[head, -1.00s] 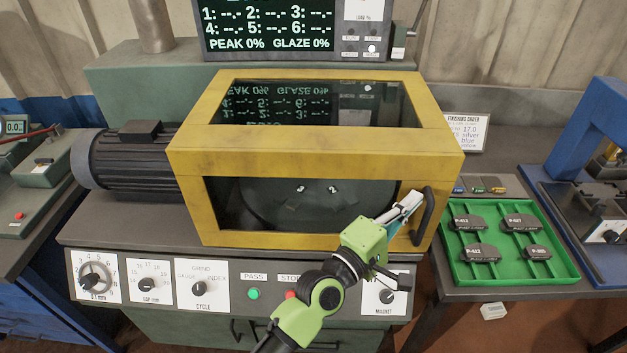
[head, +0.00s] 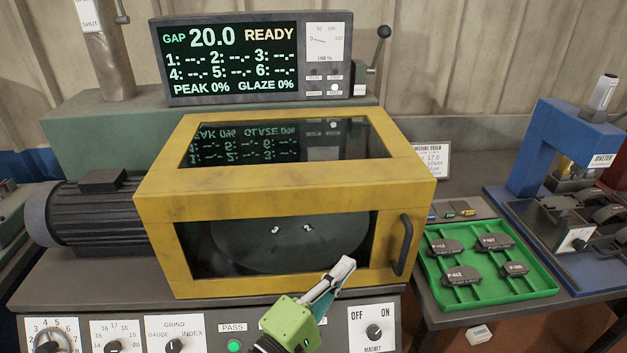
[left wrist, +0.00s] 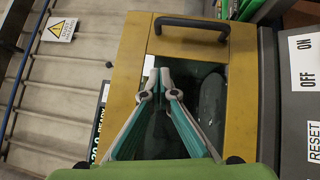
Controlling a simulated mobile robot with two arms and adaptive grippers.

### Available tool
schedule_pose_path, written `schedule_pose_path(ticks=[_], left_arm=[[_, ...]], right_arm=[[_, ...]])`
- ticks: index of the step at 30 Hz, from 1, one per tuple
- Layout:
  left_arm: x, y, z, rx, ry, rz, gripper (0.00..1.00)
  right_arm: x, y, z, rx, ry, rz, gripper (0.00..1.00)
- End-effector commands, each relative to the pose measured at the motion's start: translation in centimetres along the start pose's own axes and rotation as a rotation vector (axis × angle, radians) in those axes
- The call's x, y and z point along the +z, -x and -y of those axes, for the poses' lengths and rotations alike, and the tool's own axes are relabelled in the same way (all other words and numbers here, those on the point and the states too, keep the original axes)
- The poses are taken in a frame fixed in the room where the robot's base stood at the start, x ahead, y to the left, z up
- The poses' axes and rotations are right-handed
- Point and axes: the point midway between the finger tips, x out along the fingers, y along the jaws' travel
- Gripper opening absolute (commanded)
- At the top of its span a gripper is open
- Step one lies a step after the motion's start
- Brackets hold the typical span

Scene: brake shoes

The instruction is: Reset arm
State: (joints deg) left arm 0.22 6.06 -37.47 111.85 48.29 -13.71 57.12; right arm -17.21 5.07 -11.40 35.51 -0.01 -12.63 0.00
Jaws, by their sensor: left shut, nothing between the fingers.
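My left gripper (head: 343,268) is shut and empty in the head view, in front of the lower part of the yellow machine hood (head: 290,190). Its green wrist is at the bottom of that view. The left wrist view shows its two fingertips (left wrist: 160,75) together, before the hood's dark window (left wrist: 205,100). The black hood handle (head: 402,245) is to the right of the fingers and apart from them; it also shows at the top of the left wrist view (left wrist: 192,24). The hood is closed. My right gripper is not in view.
A display (head: 258,60) above the hood reads GAP 20.0 READY. Knobs, including a magnet switch (head: 374,331), line the front panel. A green tray (head: 535,285) with several dark brake shoes stands at right, beside a blue press (head: 565,140). A motor (head: 85,215) is at left.

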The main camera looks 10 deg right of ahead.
Motion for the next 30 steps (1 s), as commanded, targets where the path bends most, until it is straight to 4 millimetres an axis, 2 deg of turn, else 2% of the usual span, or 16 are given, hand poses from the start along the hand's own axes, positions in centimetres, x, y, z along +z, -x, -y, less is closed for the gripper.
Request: schedule_pose_path(ticks=[5, 8, 11, 12, 15, 17, 18, 21, 30], left_arm=[[-0.2, 1.5, 1.7, -0.082, -0.118, 0.003, 0.0], [-1.1, 4.5, 4.7, -0.233, -0.312, 0.013, 0.0], [-2.9, 9.6, 8.8, -0.462, -0.552, 0.041, 0.0], [-3.8, 12.1, 10.4, -0.565, -0.64, 0.059, 0.0], [-5.9, 18.6, 13.5, -0.804, -0.806, 0.117, 0.0], [-6.8, 22.2, 14.7, -0.929, -0.872, 0.156, 0.0], [-7.3, 24.3, 15.3, -0.998, -0.905, 0.18, 0.0], [-8.1, 28.9, 16.2, -1.146, -0.957, 0.238, 0.0], [-8.9, 40.0, 16.4, -1.476, -1.006, 0.394, 0.0]], right_arm=[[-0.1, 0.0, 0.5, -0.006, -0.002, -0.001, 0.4], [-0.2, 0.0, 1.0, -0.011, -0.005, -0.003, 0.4], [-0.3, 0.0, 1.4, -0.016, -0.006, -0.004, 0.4], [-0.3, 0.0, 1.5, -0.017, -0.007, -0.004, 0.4], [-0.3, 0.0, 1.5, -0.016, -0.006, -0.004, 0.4], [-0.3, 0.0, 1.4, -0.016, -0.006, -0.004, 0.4], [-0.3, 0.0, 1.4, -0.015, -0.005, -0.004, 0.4], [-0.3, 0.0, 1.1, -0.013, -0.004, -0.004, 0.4], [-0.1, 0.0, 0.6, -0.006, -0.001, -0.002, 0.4]])
